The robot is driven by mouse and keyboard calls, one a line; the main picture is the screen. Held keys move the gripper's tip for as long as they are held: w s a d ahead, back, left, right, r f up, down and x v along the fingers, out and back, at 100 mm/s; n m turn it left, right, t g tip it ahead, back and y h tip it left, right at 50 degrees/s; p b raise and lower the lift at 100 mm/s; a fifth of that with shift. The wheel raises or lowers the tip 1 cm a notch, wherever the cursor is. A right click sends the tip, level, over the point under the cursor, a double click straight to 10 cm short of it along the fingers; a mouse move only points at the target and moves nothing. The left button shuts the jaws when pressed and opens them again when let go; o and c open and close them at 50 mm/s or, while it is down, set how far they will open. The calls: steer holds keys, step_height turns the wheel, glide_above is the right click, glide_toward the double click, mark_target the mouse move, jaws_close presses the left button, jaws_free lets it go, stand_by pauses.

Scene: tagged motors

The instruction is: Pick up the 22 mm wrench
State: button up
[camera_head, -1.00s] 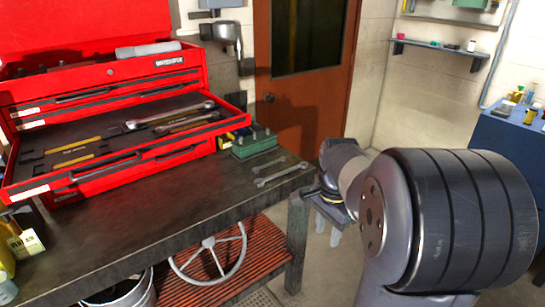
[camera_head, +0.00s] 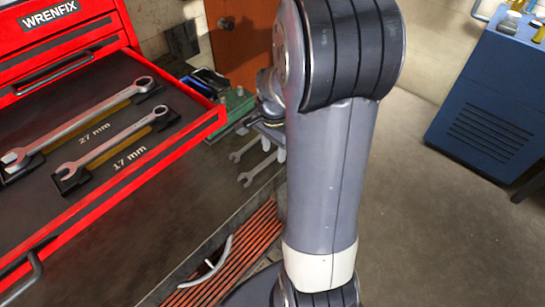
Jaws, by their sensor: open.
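Two silver wrenches lie side by side on the dark workbench (camera_head: 185,210), near its right end: a farther wrench (camera_head: 247,148) and a nearer wrench (camera_head: 258,170). Their open ends show, and their right parts are hidden behind my gripper and arm. No size marking is readable on either, so I cannot tell which is the 22 mm one. My gripper (camera_head: 273,149) is open, its pale fingertips pointing down over the right parts of these wrenches. My own arm partly covers it. I cannot tell its height above them. Nothing shows between the fingers.
The red tool chest's open drawer (camera_head: 140,185) holds a wrench (camera_head: 85,120) labelled 27 mm and a wrench (camera_head: 110,150) labelled 17 mm.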

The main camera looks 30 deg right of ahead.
steer(key=shift+s+d+f, duration=0.1)
steer(key=shift+s+f, duration=0.1)
steer(key=shift+f, duration=0.35)
steer(key=shift+w+d+f, duration=0.1)
steer(key=shift+f, duration=0.35)
jaws_close()
steer(key=shift+r, duration=0.1)
